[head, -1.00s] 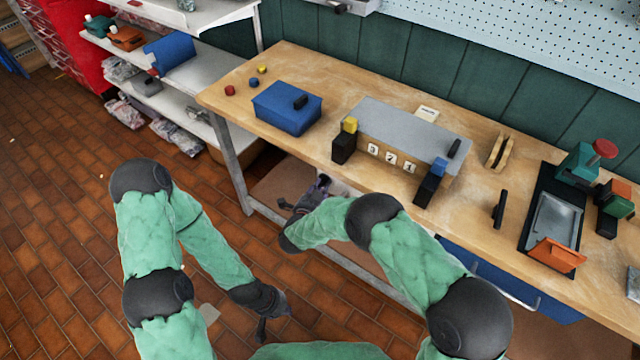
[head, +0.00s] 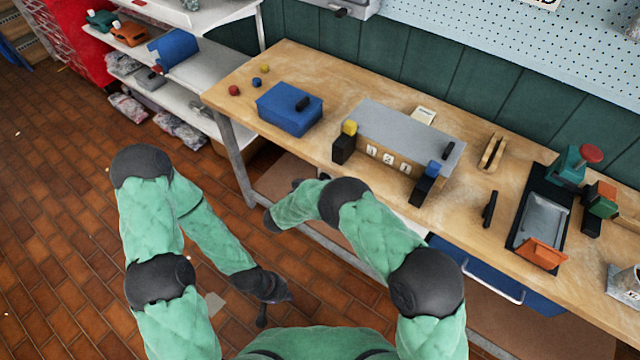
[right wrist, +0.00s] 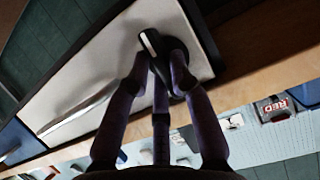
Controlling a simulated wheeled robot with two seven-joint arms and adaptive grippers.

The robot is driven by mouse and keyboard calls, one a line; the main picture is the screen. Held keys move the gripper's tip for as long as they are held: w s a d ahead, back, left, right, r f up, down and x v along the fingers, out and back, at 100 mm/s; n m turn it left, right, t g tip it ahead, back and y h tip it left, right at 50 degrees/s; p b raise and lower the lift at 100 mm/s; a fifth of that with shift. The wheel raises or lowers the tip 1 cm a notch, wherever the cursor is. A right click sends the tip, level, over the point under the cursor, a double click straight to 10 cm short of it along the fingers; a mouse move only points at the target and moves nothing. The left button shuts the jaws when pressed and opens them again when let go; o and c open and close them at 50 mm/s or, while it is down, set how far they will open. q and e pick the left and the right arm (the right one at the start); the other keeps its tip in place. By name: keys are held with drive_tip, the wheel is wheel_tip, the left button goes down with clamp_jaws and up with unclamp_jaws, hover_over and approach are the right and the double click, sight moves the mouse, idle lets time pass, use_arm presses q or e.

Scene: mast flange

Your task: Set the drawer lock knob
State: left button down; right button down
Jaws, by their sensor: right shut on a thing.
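The lock knob (right wrist: 149,41), dark with a white pointer mark, sits on a pale drawer front (right wrist: 95,70) in the right wrist view. My right gripper (right wrist: 160,62) is shut on the knob, with its dark fingers around it, hiding part of it. In the head view my right forearm reaches to the bench's front edge, and the right gripper and knob are mostly hidden there. My left gripper (head: 270,298) hangs low over the tiled floor, away from the bench. Its fingers are too small and dark to tell open from shut.
A long bar handle (right wrist: 80,118) crosses the pale drawer front. A blue drawer (head: 540,298) with a white handle is further right under the wooden bench (head: 385,205). On the bench are a blue box (head: 285,112), a grey-topped block with number tags (head: 410,130) and a black tray (head: 525,240).

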idle(0.4)
drive_tip(key=c, duration=1.1)
unclamp_jaws()
drive_tip(key=v, duration=0.7)
drive_tip(key=shift+s+a, duration=0.15)
drive_tip(key=shift+a, duration=0.1)
